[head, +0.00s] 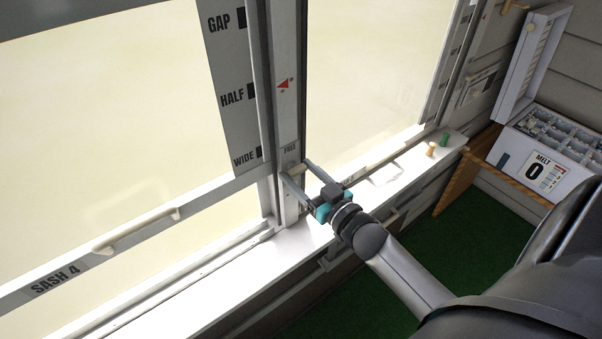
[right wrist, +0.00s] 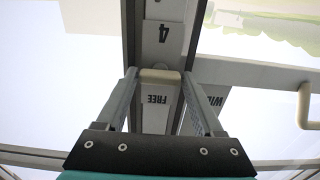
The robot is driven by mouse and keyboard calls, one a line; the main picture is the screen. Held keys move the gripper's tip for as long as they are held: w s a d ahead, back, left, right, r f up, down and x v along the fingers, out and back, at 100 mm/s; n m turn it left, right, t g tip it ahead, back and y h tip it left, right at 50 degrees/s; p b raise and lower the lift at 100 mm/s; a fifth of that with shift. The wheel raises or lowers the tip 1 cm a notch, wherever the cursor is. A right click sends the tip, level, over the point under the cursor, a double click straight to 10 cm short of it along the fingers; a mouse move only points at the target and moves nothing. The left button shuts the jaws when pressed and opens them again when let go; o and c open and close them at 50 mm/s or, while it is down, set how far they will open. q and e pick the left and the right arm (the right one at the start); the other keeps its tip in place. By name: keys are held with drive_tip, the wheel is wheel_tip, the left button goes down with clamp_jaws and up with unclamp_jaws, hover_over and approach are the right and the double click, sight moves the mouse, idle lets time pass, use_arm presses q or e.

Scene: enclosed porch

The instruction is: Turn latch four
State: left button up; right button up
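Latch four is a small cream bar (right wrist: 160,75) on the window post, between a "4" label and a "FREE" label in the right wrist view. In the head view the latch (head: 298,169) shows low on the post (head: 286,120) and is partly hidden by my gripper. My right gripper (head: 295,171) is open, with one finger on each side of the latch. The fingers also show in the right wrist view (right wrist: 160,82), with the bar lying crosswise between their tips. I cannot tell whether they touch it. My left gripper is not in view.
The sash marked "SASH 4" (head: 55,280) has a cream handle (head: 138,230). A strip (head: 232,100) reads GAP, HALF, WIDE. The white sill (head: 225,290) holds a cork-coloured peg (head: 430,149) and a green peg (head: 444,140). An open compartment case (head: 505,145) stands at right.

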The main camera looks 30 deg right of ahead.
drive_tip(key=c, duration=0.9)
drive_tip(key=shift+c, duration=0.2)
drive_tip(key=shift+n, duration=0.5)
drive_tip(key=n, duration=0.3)
drive_tip(key=shift+p, duration=0.4)
drive_tip(key=n, duration=0.9)
drive_tip(key=n+b, duration=0.1)
drive_tip(key=n, duration=0.3)
drive_tip(key=shift+n, duration=0.7)
